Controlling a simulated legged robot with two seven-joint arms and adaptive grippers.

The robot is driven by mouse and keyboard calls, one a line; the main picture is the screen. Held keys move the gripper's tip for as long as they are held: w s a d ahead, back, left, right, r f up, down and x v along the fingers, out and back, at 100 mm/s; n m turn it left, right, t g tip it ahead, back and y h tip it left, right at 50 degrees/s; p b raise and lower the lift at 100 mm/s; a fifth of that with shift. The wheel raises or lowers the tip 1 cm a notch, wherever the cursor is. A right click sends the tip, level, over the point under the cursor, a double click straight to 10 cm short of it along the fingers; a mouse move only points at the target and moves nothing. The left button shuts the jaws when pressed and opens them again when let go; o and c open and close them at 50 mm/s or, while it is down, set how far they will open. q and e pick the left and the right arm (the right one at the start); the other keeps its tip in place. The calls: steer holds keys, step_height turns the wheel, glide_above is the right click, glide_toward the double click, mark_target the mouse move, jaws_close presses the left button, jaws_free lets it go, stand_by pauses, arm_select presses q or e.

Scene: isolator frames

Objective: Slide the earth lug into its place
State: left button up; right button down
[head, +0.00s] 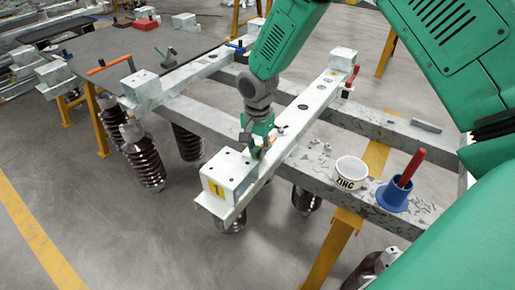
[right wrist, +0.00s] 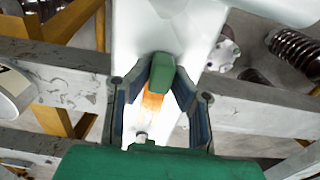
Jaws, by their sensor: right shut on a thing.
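My right gripper (head: 258,143) is over the white steel beam marked with a yellow "1" tag (head: 216,190), near the beam's front end. In the right wrist view its two fingers (right wrist: 160,95) reach along both sides of a green piece (right wrist: 162,72) with an orange, copper-like part (right wrist: 152,103) below it. I take this piece to be the earth lug, held between the fingers. The pale beam face (right wrist: 160,25) lies right behind it. Whether the lug touches the beam cannot be told. My left gripper is not in view.
A white ZINC pot (head: 350,173) and a blue holder (head: 393,195) with a red handle stand on the grey crossbeam to the right. Brown ribbed insulators (head: 145,160) hang below the frame.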

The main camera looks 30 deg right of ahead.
steer(key=shift+d, duration=0.15)
steer(key=shift+w+d+p, duration=0.2)
steer(key=shift+w+d, duration=0.1)
steer(key=shift+d, duration=0.5)
steer(key=shift+w+d+p, duration=0.15)
steer(key=shift+w+d, duration=0.2)
steer(key=shift+d, duration=0.5)
steer(key=shift+w+d+p, duration=0.2)
steer(key=shift+w+d, duration=0.1)
steer(key=shift+d, duration=0.5)
steer(key=shift+p, duration=0.3)
steer(key=shift+p, duration=0.3)
stand_by(0.5)
